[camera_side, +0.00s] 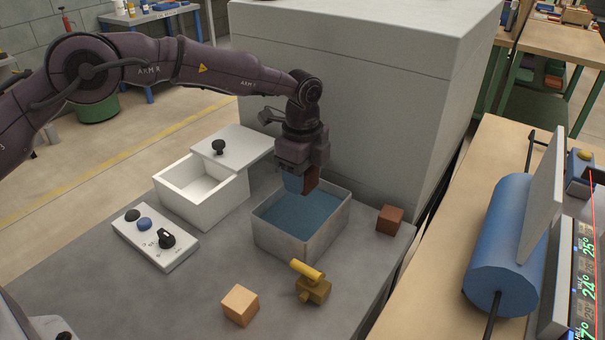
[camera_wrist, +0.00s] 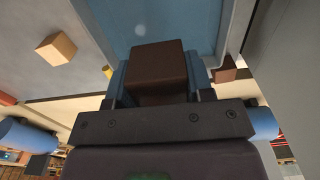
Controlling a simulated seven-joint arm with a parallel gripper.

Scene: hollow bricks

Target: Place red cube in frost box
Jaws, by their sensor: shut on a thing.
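My gripper (camera_side: 302,186) is shut on a dark red-brown cube (camera_side: 311,181) and holds it over the grey-walled box with a blue inside (camera_side: 327,238). In the wrist view the held cube (camera_wrist: 158,66) sits between the blue fingers of my gripper (camera_wrist: 160,80), with the box's blue inside (camera_wrist: 180,18) beyond it. A white open box (camera_side: 222,207) stands to the left. I cannot tell from looks which box is the frost box. A second red-brown cube (camera_side: 390,220) lies on the table right of the blue box; it also shows in the wrist view (camera_wrist: 227,73).
A white lid with a black knob (camera_side: 245,146) lies behind the white box. A control panel (camera_side: 156,237) with knobs is at the left. A tan cube (camera_side: 240,305) and a brass valve with a yellow handle (camera_side: 312,288) are in front. A large grey block (camera_side: 350,100) stands behind.

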